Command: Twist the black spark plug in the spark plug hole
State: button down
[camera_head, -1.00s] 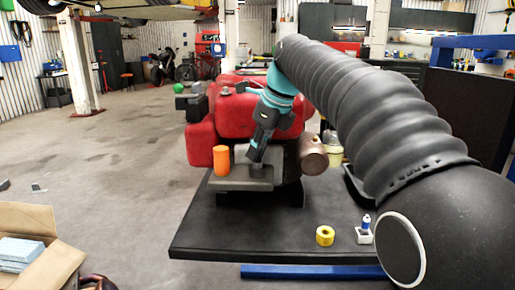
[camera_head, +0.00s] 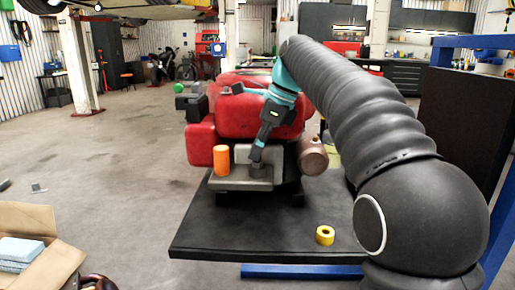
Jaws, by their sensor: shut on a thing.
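The red engine (camera_head: 245,107) stands on the dark bench (camera_head: 270,235), with a grey metal part (camera_head: 230,182) at its front. My gripper (camera_head: 257,160) points down at this front part and is shut, with its tips close above or at the metal. The black spark plug is too small and dark to make out at the fingertips. The spark plug hole is hidden at or behind the fingertips, so I cannot tell how deep the plug sits.
An orange cylinder (camera_head: 221,161) stands just left of my gripper. A copper-brown cylinder (camera_head: 313,157) sticks out at the engine's right. A yellow ring (camera_head: 325,235) lies on the bench front. An open cardboard box (camera_head: 45,255) is at lower left.

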jog(key=shift+n, duration=0.3)
jog(key=shift+n+g, duration=0.6)
jog(key=shift+n, duration=1.2)
jog(key=shift+s+d+r+n+g, duration=0.15)
jog(key=shift+n+g, duration=0.25)
jog(key=shift+n, duration=0.3)
jog(key=shift+s+r, duration=0.1)
jog(key=shift+a, duration=0.25)
